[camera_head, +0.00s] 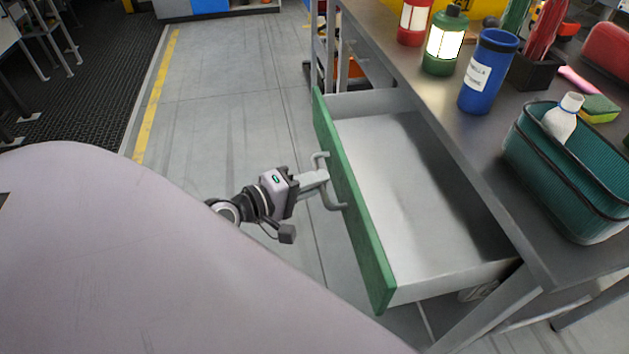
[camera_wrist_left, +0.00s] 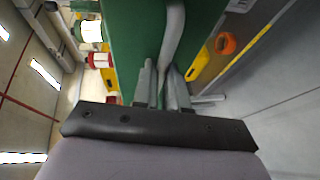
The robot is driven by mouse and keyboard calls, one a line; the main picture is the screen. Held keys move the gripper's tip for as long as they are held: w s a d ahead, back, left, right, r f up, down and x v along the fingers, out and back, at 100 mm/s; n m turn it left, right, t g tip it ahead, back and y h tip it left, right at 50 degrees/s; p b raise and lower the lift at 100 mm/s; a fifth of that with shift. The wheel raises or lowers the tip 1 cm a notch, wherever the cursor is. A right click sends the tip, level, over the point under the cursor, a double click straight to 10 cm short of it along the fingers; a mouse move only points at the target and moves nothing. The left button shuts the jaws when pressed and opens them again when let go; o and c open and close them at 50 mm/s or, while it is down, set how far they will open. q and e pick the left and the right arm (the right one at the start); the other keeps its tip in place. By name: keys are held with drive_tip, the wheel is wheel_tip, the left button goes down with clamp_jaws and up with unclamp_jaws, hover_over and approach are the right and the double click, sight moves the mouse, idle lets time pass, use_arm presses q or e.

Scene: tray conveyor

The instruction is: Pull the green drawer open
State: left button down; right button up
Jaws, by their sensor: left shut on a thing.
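The green drawer (camera_head: 352,212) stands pulled out from under the metal workbench, and its grey inside looks empty. Its grey bar handle (camera_head: 327,192) is on the green front. My left gripper (camera_head: 322,178) is at the handle, with its fingers closed around the bar. In the left wrist view my left gripper (camera_wrist_left: 163,90) has one finger on each side of the handle (camera_wrist_left: 172,40), in front of the green drawer front (camera_wrist_left: 130,35). My right gripper is in neither view.
The floor (camera_head: 230,110) left of the drawer is clear.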

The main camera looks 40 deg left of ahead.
use_arm(q)
drive_tip(key=c, duration=1.2)
unclamp_jaws()
drive_tip(key=shift+b+v, duration=0.55)
drive_tip(key=shift+v, duration=3.05)
drive_tip(key=s+d+f+m+g+y+p, duration=0.1)
drive_tip(key=s+d+f+m+p, duration=0.1)
drive_tip(key=d+m+p, duration=0.1)
drive_tip(key=s+d+f+m+g+y+p, duration=0.1)
drive_tip(key=s+d+f+m+g+p, duration=0.1)
drive_tip(key=d+m+p, duration=0.2)
drive_tip(key=s+d+f+m+g+y+p, duration=0.1)
drive_tip(key=s+d+f+m+p, duration=0.1)
drive_tip(key=m+p, duration=0.3)
drive_tip(key=shift+s+d+f+m+g, duration=0.2)
drive_tip(key=shift+d+m, duration=0.2)
drive_tip(key=shift+m, duration=0.55)
drive_tip(key=shift+s+d+f+m+g, duration=0.1)
drive_tip(key=shift+s+d+f+m, duration=0.2)
drive_tip(key=shift+m, duration=0.65)
